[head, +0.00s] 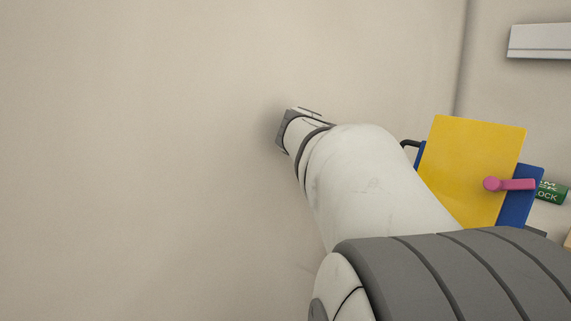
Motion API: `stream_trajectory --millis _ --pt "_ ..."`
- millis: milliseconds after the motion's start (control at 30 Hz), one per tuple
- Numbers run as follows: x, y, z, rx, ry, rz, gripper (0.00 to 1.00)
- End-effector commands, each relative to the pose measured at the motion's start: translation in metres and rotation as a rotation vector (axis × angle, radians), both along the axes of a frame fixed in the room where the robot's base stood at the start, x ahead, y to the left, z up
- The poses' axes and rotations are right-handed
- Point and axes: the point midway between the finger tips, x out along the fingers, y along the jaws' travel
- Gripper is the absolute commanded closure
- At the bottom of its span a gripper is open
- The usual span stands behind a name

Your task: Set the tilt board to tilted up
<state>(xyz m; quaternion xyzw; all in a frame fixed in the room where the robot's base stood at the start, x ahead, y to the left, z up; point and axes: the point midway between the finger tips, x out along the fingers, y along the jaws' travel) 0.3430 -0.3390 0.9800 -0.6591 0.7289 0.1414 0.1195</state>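A flat yellow board (473,160) stands steeply at the right of the head view, in front of a blue panel (517,195). It is probably the tilt board, but I cannot tell its exact tilt. A pink handle with a round end (511,184) sticks out across the yellow board's right edge. My arm covers the lower left of the board. The fingers of my gripper do not show; only my pale arm and its grey far end are visible, pointing up and left, away from the board.
A green block with white lettering (551,193) lies right of the blue panel. A black curved bar (409,143) shows left of the board. A pale ledge (541,41) is on the wall at upper right. The left side shows only bare wall (130,150).

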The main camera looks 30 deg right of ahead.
Motion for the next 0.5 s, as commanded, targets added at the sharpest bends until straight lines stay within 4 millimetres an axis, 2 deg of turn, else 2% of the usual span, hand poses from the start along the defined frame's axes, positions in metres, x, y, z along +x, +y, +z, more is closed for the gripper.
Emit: stream_trajectory --millis 433,467,500 --pt "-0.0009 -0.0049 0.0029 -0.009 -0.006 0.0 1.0" --pt "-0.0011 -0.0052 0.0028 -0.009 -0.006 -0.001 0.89" --pt "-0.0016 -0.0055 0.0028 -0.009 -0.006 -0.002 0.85"
